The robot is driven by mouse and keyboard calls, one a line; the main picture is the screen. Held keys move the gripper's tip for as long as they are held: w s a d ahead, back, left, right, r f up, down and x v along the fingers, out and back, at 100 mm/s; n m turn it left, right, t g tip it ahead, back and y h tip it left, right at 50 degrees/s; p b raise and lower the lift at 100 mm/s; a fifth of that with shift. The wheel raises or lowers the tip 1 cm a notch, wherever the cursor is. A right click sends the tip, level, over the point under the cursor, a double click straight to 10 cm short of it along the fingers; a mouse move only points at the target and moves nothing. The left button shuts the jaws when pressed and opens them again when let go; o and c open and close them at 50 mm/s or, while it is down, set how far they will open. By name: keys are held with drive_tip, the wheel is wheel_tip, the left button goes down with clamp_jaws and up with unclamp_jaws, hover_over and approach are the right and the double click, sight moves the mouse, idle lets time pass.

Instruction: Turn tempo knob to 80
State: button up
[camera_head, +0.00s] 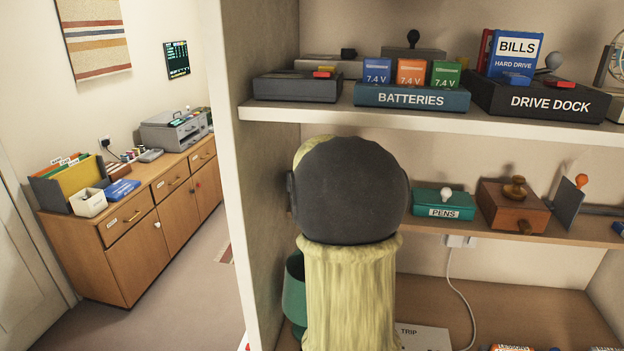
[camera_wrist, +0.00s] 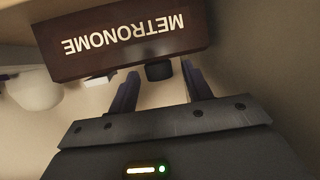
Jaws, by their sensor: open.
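In the wrist view, a dark brown box (camera_wrist: 125,38) is labelled METRONOME, with its lettering upside down. A short black knob (camera_wrist: 160,71) sticks out from the box's face below the label. My gripper (camera_wrist: 162,82) is open, with one finger on each side of the knob at about its level. Gaps show between the knob and both fingers, so it is not gripped. I see no number or pointer for the tempo setting. In the head view, my arm covers the middle, and neither the metronome nor my gripper shows there.
The upper shelf (camera_head: 300,112) holds a BATTERIES tray (camera_head: 412,97) and a DRIVE DOCK (camera_head: 535,100). On the lower shelf are a PENS box (camera_head: 443,206) and a wooden box (camera_head: 511,208). A shelf side wall (camera_head: 268,190) stands close left of my arm. A cabinet (camera_head: 160,225) stands farther left.

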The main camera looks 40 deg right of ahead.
drive_tip(key=c, duration=1)
drive_tip(key=shift+o, duration=0.2)
